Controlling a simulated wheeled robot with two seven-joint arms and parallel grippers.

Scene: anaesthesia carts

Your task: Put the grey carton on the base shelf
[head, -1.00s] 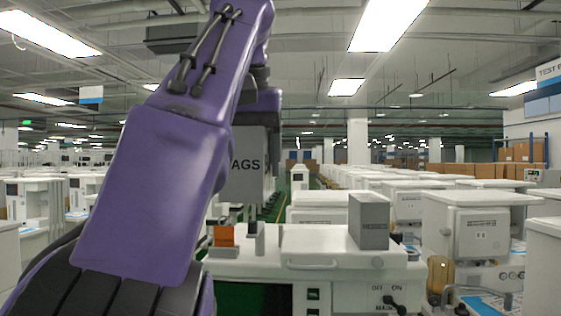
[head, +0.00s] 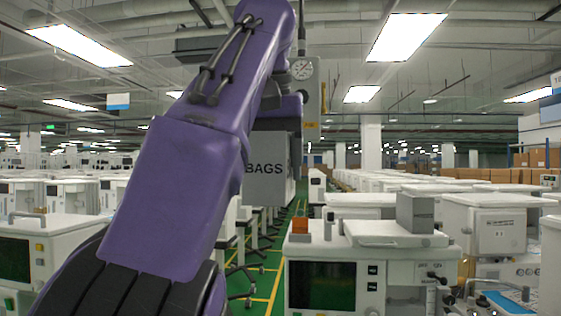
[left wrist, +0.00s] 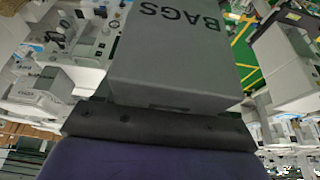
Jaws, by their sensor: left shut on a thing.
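The grey carton (head: 268,168), marked BAGS, hangs in the air in the head view, partly behind my left arm. In the left wrist view the carton (left wrist: 175,55) fills the upper middle, right against the dark gripper body (left wrist: 160,127). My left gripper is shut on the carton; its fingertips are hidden. The base shelf cannot be made out for certain in either view. My right gripper is not in view.
A white cart (head: 330,245) with a dark screen stands ahead to the right. A smaller grey box (head: 415,212) and an orange block (head: 300,226) are on its top. A green aisle (head: 262,262) with yellow lines runs left of it.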

